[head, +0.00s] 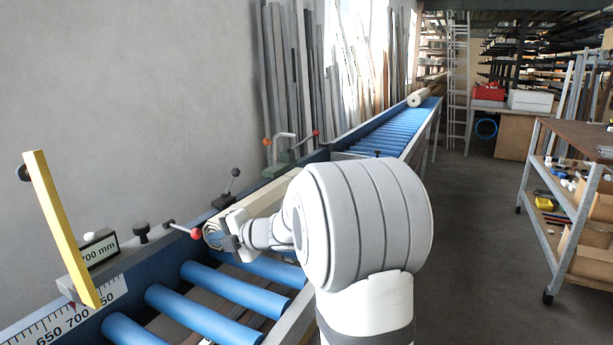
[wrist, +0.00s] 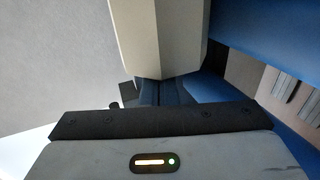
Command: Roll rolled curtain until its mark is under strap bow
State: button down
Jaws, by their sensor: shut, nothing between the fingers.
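A cream rolled curtain (head: 262,196) lies along the near part of the blue roller bed, its layered end facing me. My gripper (head: 230,243) is at this near end, shut and empty, and seems close to or touching the roll; I cannot tell which. In the wrist view a cream body (wrist: 160,38), likely the roll, fills the top middle, above the dark jaw area of my gripper (wrist: 160,92). I cannot make out a mark on the roll or surely pick out the strap bow. My arm hides part of the bed.
A yellow bar (head: 62,230) stands over the scale (head: 85,312) at the left. Another roll (head: 418,97) lies at the far end. A cart (head: 575,200) stands right; the floor (head: 470,230) between is clear.

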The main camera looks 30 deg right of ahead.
jog(key=shift+w+d+p, duration=0.35)
jog(key=shift+w+d, duration=0.2)
jog(key=shift+d, duration=0.3)
jog(key=shift+a, duration=0.15)
dwell(0.4)
jog(key=shift+s+a, duration=0.45)
jog(key=shift+a, duration=0.05)
jog(key=f+p+v, duration=0.1)
jog(key=p+v, duration=0.1)
jog(key=v, duration=1)
jog(key=shift+s+d, duration=0.25)
dwell(0.6)
